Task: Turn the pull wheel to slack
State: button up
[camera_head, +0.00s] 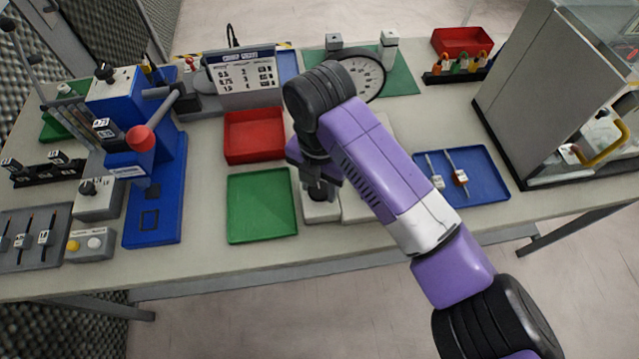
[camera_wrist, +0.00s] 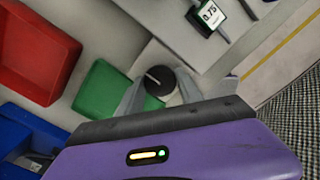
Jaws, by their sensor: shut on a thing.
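A round black wheel (camera_wrist: 155,84) with a white pointer line stands on a pale block in the wrist view; it looks like the pull wheel. My gripper (camera_wrist: 160,76) has one finger on each side of it and is shut on it. In the head view my gripper (camera_head: 319,184) points down over the pale block (camera_head: 322,212), just right of the green tray, and mostly hides the wheel. No slack marking is readable.
A green tray (camera_head: 262,206) and a red tray (camera_head: 254,136) lie left of my gripper. A blue tray (camera_head: 478,176) with small tools lies right. A dial gauge (camera_head: 368,76) stands behind my arm. A blue press (camera_head: 152,215) stands left, a glass-fronted cabinet (camera_head: 530,90) right.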

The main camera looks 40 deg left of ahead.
aim_at(319, 189)
jog(key=o, duration=1.4)
jog(key=shift+c, duration=0.2)
jog(key=shift+r+b, duration=0.6)
jog(key=shift+r, duration=3.35)
